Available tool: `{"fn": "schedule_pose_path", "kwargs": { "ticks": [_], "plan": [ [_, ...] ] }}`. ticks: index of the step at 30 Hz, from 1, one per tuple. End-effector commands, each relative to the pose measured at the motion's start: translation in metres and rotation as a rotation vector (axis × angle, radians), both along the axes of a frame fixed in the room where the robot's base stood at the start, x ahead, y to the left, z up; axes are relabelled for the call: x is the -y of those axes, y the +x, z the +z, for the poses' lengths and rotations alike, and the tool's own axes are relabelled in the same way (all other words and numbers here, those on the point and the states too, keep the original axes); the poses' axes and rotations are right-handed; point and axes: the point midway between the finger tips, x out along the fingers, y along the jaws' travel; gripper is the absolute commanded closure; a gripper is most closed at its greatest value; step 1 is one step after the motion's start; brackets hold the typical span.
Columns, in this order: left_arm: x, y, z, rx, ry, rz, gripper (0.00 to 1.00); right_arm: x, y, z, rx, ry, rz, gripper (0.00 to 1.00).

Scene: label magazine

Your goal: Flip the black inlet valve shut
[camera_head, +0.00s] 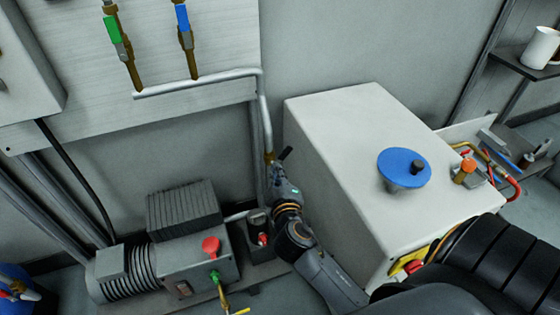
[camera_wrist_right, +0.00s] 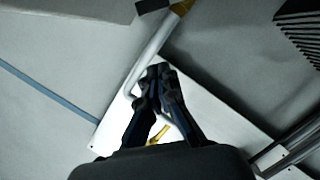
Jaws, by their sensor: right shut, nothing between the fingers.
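The black inlet valve has a black lever (camera_head: 286,153) angled up and right from a brass body (camera_head: 269,157) at the lower end of a pale pipe. In the right wrist view the lever (camera_wrist_right: 151,5) and brass body (camera_wrist_right: 181,8) are at the top edge, partly cut off. My right gripper (camera_head: 275,171) is just below the valve in the head view; contact cannot be told. In the wrist view its fingertips (camera_wrist_right: 161,72) are together, with nothing held. The lower part of the valve is partly hidden by the gripper. My left gripper is not in view.
A grey motor pump (camera_head: 185,235) with a red knob (camera_head: 211,246) sits lower left. Green (camera_head: 112,30) and blue (camera_head: 183,17) valves hang on the wall panel above.

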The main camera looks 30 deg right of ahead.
Motion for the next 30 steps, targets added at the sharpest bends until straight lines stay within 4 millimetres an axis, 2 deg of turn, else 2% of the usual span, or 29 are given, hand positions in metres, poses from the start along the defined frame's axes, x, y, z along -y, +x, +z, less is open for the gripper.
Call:
{"fn": "schedule_pose_path", "kwargs": {
  "ticks": [5,16,18,21,30],
  "plan": [
    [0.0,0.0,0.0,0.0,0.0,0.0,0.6,0.01,0.021,-0.002,0.001,-0.003,-0.002,1.0],
    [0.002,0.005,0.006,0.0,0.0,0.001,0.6,0.042,0.091,-0.015,0.001,-0.002,-0.001,1.0],
    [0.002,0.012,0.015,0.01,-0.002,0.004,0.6,0.052,0.085,-0.028,-0.004,-0.001,-0.001,1.0],
    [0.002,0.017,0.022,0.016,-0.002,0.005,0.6,0.062,0.082,-0.034,-0.002,-0.001,-0.001,1.0],
    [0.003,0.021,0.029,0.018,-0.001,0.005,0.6,0.071,0.08,-0.041,0.0,0.002,0.0,1.0]
  ]
}}
